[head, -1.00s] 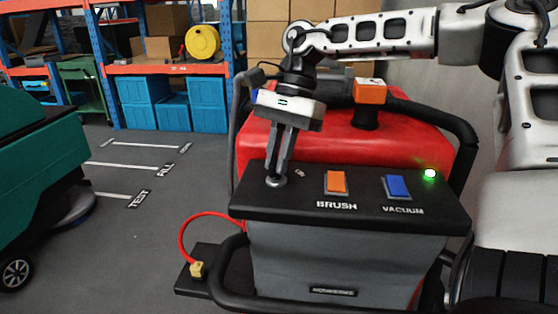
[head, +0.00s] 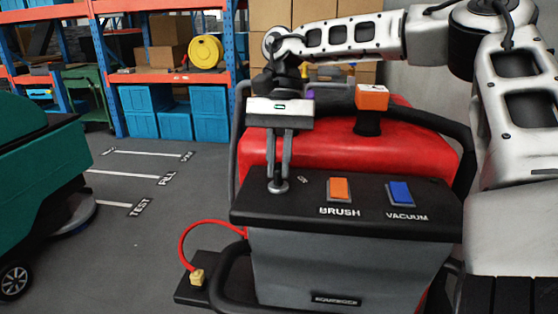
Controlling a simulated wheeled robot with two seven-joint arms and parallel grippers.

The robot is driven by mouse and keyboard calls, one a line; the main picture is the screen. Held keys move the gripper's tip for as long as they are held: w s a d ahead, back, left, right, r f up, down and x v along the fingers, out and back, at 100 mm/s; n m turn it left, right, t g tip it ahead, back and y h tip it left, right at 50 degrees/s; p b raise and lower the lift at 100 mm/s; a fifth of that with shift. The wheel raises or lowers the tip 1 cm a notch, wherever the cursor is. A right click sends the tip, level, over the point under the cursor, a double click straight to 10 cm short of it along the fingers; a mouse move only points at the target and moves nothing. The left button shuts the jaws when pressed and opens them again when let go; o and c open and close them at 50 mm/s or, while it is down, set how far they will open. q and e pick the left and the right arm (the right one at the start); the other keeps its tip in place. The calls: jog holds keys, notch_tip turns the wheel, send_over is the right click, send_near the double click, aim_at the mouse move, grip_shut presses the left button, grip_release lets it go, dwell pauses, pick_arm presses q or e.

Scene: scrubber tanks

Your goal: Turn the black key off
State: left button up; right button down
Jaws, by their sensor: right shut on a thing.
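The red and grey scrubber's black control panel (head: 345,218) is in front of me. My right gripper (head: 278,183) points down at the panel's left end, its fingers shut at the key switch. The black key itself is mostly hidden by the fingertips; the round metal switch base (head: 278,188) shows just under them. A small, partly hidden label (head: 303,180) sits to the right of the switch. My left gripper is out of view.
An orange BRUSH rocker (head: 339,189) and a blue VACUUM rocker (head: 400,192) sit right of the key. An orange-topped post (head: 371,98) stands behind. A red cable (head: 190,229) and yellow plug (head: 197,277) are at lower left.

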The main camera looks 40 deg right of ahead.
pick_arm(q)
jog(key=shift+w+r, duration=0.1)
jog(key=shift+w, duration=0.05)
pick_arm(e)
jog(key=shift+r, duration=0.1)
jog(key=c, duration=1.5)
grip_release()
jog(key=shift+o, duration=0.2)
jog(key=shift+w+d+r, duration=0.15)
jog(key=shift+d+r, duration=0.05)
jog(key=shift+r, duration=0.2)
pick_arm(q)
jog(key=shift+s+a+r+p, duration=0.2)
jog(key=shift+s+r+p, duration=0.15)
jog(key=shift+p, duration=0.8)
pick_arm(e)
jog(key=v, duration=1.5)
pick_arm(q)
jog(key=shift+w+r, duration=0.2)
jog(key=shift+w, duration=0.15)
pick_arm(e)
jog(key=shift+a, duration=0.15)
